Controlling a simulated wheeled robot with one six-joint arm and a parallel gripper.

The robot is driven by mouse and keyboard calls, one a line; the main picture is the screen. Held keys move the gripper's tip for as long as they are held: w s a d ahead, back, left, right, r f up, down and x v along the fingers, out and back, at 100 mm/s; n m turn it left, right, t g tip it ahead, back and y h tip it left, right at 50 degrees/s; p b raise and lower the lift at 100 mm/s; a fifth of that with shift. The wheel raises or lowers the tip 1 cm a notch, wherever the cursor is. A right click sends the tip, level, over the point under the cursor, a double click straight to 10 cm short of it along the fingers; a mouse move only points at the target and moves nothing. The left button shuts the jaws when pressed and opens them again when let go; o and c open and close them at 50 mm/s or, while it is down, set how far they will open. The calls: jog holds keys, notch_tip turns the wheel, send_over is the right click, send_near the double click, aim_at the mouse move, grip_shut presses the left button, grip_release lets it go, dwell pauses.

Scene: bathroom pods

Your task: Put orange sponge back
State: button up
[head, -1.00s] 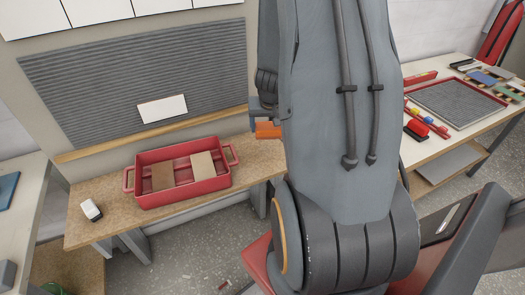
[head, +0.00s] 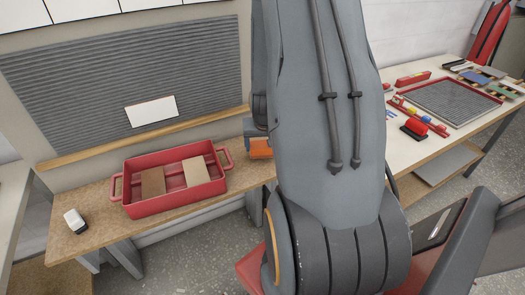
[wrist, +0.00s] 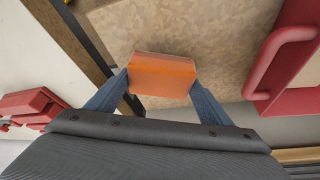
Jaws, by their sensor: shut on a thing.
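The orange sponge (wrist: 162,75) is gripped between the two blue-grey fingers of my gripper (wrist: 160,84) in the wrist view. In the head view the orange sponge (head: 260,148) shows just left of my arm, over the right end of the wooden bench; my arm hides most of the gripper there. The red tray (head: 150,207) stands on the bench to the left of the sponge. It holds a brown block (head: 153,182) and a beige block (head: 196,171), with bare red floor between them. The tray's handle shows at the right of the wrist view (wrist: 268,80).
The wooden bench (head: 95,238) has a white and black object (head: 75,220) at its left. A grey ribbed panel (head: 70,85) with a white card (head: 151,111) stands behind. A table at right carries a grey mat (head: 455,100) and several coloured items.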

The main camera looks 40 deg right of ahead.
jog(key=shift+f, duration=1.05)
jog(key=o, duration=1)
jog(key=shift+s+a+r, duration=0.1)
jog(key=shift+s+r, duration=0.05)
jog(key=shift+r, duration=0.45)
jog(key=p+v, duration=0.3)
jog(key=v, duration=0.8)
jog(key=s+a+r+n+y, duration=0.1)
jog(key=a+r+n, duration=0.1)
jog(key=a, duration=0.6)
jog(key=s+a+r+n+g+y, duration=0.1)
jog(key=s+a+r+n, duration=0.1)
jog(key=a, duration=0.7)
jog(key=s+a+r+n, duration=0.2)
jog(key=a+r+n, duration=0.1)
jog(key=a, duration=0.5)
jog(key=shift+s+a+r+g+y, duration=0.3)
jog(key=shift+r+g+y, duration=0.1)
jog(key=shift+r, duration=0.4)
